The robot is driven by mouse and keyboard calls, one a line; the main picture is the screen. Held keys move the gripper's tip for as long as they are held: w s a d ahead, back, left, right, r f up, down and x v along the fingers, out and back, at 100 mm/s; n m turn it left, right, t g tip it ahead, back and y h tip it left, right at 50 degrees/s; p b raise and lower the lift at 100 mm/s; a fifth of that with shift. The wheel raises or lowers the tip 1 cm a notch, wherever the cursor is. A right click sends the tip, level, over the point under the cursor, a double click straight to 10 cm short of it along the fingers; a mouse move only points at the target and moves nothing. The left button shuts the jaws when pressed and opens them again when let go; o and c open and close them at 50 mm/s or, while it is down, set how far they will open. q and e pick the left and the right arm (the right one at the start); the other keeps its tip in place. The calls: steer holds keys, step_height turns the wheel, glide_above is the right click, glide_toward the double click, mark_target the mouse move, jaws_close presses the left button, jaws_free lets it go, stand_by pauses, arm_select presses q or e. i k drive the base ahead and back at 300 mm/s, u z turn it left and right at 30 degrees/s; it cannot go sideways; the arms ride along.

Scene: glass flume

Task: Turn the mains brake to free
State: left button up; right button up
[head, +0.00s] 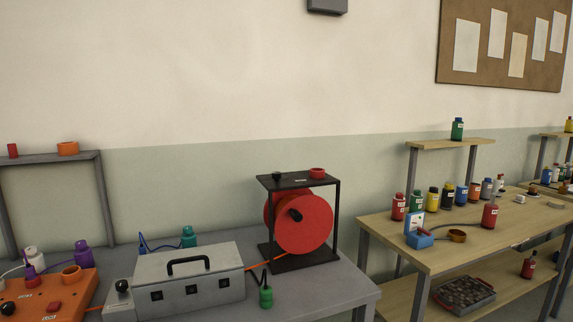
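A red cable reel (310,228) stands in a black frame (338,215) on the grey bench in the head view. A black crank knob (295,215) sits on the reel's face. On the frame's top plate are a small black knob (277,176), a pale label (300,180) and a red ring-shaped part (317,173). No readable mark tells me which of these is the mains brake or how it is set. An orange cable (254,269) runs left from the reel. Neither of my grippers is in view.
A grey box with a black handle (188,261) stands on the grey bench (345,292), left of the reel. A green plug (266,297) is in front. An orange panel (75,290) lies far left. A wooden table (455,262) with several bottles stands right.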

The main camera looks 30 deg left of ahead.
mark_target(275, 175)
steer(key=u, duration=0.85)
steer(key=i, duration=1.1)
steer(key=u, duration=1.2)
